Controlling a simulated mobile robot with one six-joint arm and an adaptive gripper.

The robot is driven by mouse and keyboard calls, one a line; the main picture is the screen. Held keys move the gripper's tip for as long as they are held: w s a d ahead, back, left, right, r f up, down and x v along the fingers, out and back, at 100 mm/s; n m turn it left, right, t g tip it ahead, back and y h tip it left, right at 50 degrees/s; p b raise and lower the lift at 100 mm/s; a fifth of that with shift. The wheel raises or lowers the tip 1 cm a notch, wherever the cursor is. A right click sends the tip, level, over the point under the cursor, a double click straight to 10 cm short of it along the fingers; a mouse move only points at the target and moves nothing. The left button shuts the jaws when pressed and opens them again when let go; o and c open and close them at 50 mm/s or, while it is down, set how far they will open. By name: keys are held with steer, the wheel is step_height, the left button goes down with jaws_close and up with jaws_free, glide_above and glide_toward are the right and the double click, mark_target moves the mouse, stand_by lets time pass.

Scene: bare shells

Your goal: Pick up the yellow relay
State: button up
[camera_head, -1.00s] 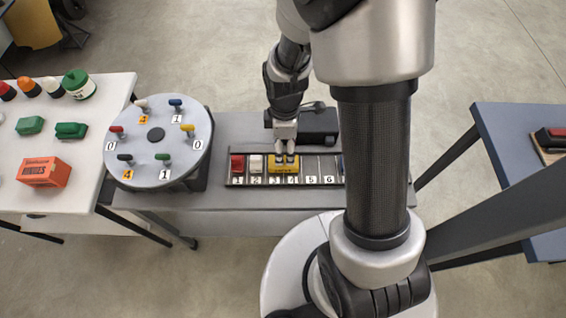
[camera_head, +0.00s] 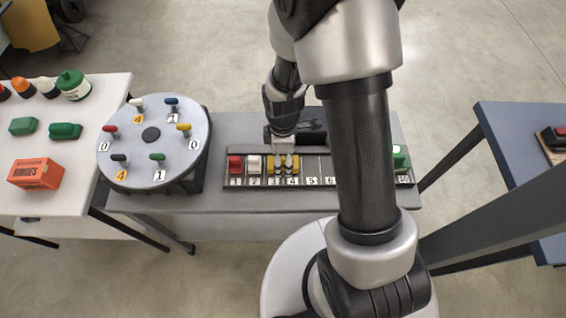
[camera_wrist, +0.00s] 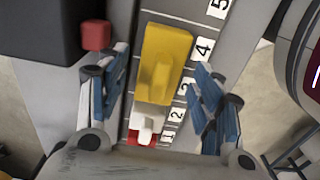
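The yellow relay (camera_wrist: 166,62) sits in the numbered rack (camera_head: 330,165), across slots 3 and 4, with a raised grip on top. It also shows in the head view (camera_head: 269,168), partly hidden behind my fingers. My gripper (camera_wrist: 160,82) is open, one blue-padded finger on each side of the relay's near part in the wrist view. In the head view my gripper (camera_head: 283,164) points down at the relay. I see gaps beside the relay in the wrist view; I cannot tell the fingers' exact height.
A white relay (camera_head: 254,163) and a red relay (camera_head: 235,164) stand in slots 2 and 1. A green relay (camera_head: 400,157) is at slot 10. A black box (camera_head: 310,133) lies behind the rack. A round lever dial (camera_head: 150,155) stands left. My arm hides the rack's middle right.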

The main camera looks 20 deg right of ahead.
steer(key=c, duration=1)
